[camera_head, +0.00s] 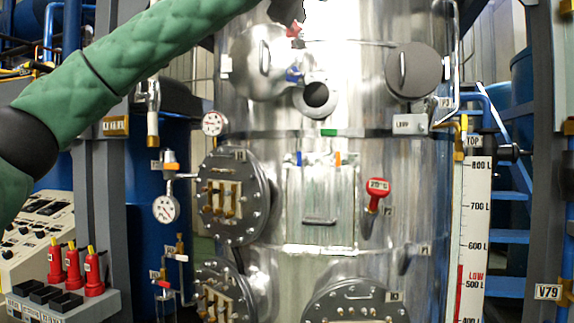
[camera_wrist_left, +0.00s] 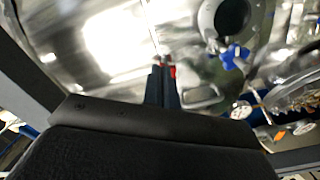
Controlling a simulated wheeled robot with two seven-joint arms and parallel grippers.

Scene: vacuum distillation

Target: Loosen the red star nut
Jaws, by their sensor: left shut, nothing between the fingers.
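The red star nut (camera_head: 294,30) is small and sits on the upper front of the steel tank, above the blue star nut (camera_head: 293,73). My left gripper (camera_head: 290,19) comes down from the top edge, its dark fingertips right at the red nut. In the left wrist view the two fingers (camera_wrist_left: 164,72) are together, and red parts of the nut (camera_wrist_left: 172,71) show just beyond and beside their tips. The fingers hide most of the nut there, and I cannot tell whether they touch it. The blue nut (camera_wrist_left: 234,56) lies to the right. My right gripper is not in view.
A round hatch cover (camera_head: 262,62) and an open round port (camera_head: 316,97) are close below the gripper. Another round cover (camera_head: 414,70) is to the right. Gauges and bolted flanges (camera_head: 233,196) project from the tank lower left.

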